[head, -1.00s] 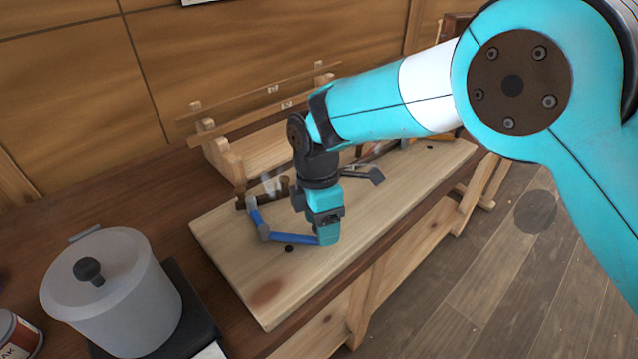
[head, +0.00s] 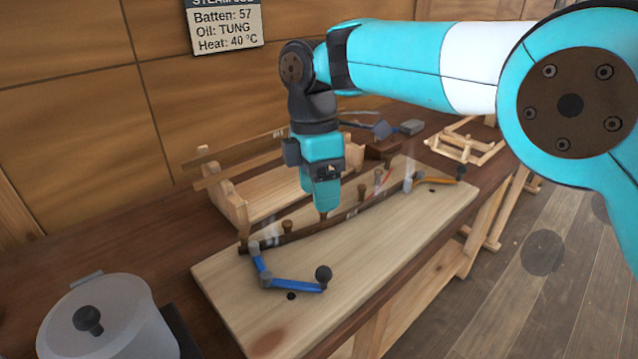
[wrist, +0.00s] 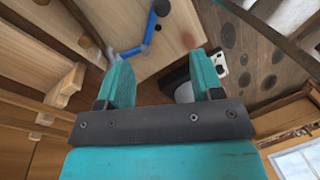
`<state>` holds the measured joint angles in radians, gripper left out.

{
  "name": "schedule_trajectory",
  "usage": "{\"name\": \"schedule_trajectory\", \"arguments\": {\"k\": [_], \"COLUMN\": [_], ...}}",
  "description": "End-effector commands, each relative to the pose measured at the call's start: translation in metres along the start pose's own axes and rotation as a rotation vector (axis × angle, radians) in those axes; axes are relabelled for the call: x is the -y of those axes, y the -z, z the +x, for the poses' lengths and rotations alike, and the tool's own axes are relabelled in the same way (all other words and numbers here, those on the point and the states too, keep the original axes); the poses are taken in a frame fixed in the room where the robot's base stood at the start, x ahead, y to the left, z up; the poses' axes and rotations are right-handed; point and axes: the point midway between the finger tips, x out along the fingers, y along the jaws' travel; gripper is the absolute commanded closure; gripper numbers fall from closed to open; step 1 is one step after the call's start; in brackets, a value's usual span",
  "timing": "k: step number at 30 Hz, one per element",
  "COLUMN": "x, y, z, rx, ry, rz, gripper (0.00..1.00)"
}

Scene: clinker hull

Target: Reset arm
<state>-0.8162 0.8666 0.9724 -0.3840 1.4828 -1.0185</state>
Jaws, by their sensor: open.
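My gripper (head: 322,200) hangs above the pale wooden board on the bench, fingers pointing down. In the wrist view my gripper (wrist: 163,88) is open, with nothing between its two teal fingers. Beneath and behind it in the head view, a dark bent batten (head: 315,226) lies along the board among several brown pegs. A blue clamp lever (head: 292,284) with a black knob lies at the batten's left end, apart from the gripper. The lever also shows in the wrist view (wrist: 148,32). An orange lever (head: 432,181) sits at the batten's right end.
The pale board (head: 390,240) has bare room at its front. A lidded grey pot (head: 110,325) stands at lower left. A wooden rack (head: 233,200) with battens stands behind the board. A small wooden frame (head: 468,145) is at back right. A sign (head: 226,24) hangs on the wall.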

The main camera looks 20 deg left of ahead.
Motion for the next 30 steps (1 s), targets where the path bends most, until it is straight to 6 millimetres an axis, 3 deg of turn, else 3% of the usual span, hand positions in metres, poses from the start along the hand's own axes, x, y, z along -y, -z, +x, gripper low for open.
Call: {"name": "schedule_trajectory", "arguments": {"k": [9, 14, 17, 22, 27, 30], "x": [0.001, 0.017, 0.045, 0.118, 0.203, 0.249], "y": [-0.001, -0.024, -0.053, -0.099, -0.123, -0.127], "z": [0.0, -0.015, -0.031, -0.044, -0.034, -0.019], "rx": [-0.002, -0.035, -0.085, -0.201, -0.329, -0.405], "ry": [-0.001, -0.02, -0.042, -0.078, -0.096, -0.1], "rz": [0.004, 0.117, 0.281, 0.633, 0.989, 1.186], "gripper": [0.4, 0.4, 0.4, 0.4, 0.4, 0.4]}}
